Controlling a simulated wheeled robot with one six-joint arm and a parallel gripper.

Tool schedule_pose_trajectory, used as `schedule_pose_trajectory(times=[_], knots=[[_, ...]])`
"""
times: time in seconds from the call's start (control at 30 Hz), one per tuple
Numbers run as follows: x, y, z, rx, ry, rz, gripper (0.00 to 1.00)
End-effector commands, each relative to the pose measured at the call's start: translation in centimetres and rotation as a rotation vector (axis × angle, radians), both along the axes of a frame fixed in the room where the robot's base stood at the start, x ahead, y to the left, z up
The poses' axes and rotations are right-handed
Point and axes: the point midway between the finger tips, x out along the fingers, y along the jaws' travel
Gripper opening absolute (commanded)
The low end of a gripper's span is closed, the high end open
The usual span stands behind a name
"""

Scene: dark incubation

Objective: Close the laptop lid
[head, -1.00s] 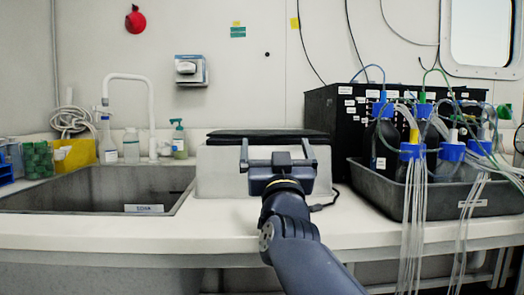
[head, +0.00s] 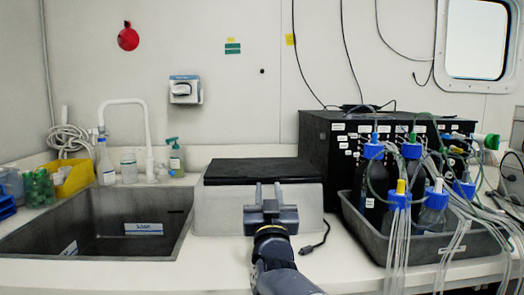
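A flat black slab (head: 264,171), which looks like the laptop with its lid down, lies on top of a light grey box (head: 220,212) on the counter. No raised screen shows, and I cannot tell whether a small gap is left under the lid. My gripper (head: 268,186) is in front of the box, its fingers pointing up and away with the tips overlapping the slab's front edge in the picture. The fingers are close together with only a narrow gap and nothing seen between them. I cannot tell whether they touch the slab or the box.
A dark sink (head: 120,215) is left of the box. A grey tray (head: 376,235) with blue-capped bottles and hanging tubes is on the right, before a black case (head: 315,140). A cable (head: 318,240) lies right of the box. The counter front is mostly clear.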

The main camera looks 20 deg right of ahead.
Motion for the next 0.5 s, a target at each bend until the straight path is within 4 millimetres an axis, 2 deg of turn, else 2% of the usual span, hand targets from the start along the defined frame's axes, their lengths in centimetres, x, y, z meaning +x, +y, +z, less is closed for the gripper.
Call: schedule_pose_trajectory(times=[0.03,0.33,0.5], knots=[[0.3,-0.1,1.3,0.002,0.014,-0.001,0.24],[0.5,-0.2,2.1,0.012,0.060,0.008,0.00],[0.2,-0.1,2.6,0.019,0.083,0.019,0.00]])
